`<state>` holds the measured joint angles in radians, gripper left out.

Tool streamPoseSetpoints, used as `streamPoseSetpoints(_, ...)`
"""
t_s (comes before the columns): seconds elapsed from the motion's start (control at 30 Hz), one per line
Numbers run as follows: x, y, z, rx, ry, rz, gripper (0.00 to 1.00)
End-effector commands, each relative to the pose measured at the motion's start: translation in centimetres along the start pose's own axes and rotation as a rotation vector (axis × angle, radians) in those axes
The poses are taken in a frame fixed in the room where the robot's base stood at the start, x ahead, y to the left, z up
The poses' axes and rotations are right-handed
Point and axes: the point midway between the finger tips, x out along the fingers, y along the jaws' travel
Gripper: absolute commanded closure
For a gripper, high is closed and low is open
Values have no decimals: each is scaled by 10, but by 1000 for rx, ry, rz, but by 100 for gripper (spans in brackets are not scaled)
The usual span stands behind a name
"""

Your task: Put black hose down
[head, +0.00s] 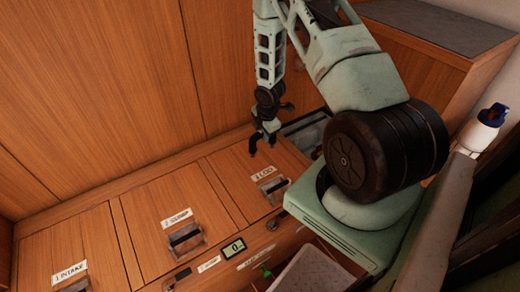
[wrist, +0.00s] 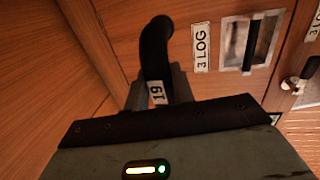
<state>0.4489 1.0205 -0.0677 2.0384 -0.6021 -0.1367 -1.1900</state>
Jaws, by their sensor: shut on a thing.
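The black hose (wrist: 155,45) shows in the wrist view as a short, thick, curved dark piece standing up between the fingers, with a white tag (wrist: 157,93) reading 19 at its base. My gripper (wrist: 158,88) is shut on it. In the head view my gripper (head: 263,144) points down over the wooden panel with the 3 LOG label (head: 263,173). The hose is too small and dark there to tell from the fingers. I cannot tell whether the hose touches the panel.
Two more wooden panels lie to the left, one with the 1 INTAKE label (head: 69,271). Each panel has a recessed handle, such as the middle one (head: 185,236). A small display (head: 234,248) sits on the front edge. A white bottle (head: 484,128) with a blue cap stands at right.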

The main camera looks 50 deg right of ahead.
Motion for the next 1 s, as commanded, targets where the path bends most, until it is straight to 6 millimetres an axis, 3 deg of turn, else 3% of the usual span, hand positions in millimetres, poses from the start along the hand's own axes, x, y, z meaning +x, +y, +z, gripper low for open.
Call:
streamPoseSetpoints(0.03, 10, -3, 0, -1, -1, -3, 100)
streamPoseSetpoints(0.27, 28, -6, 0, 0, -1, -1, 100)
streamPoseSetpoints(0.5, 57, -12, -2, 2, -1, -1, 100)
streamPoseSetpoints(0.87, 61, -12, -1, 2, -2, 0, 100)
streamPoseSetpoints(0.9, 61, -12, -1, 2, -2, 0, 70)
streamPoseSetpoints(0.97, 60, -12, -1, 2, -2, 0, 54)
streamPoseSetpoints(1.0, 60, -12, -1, 2, -2, 0, 54)
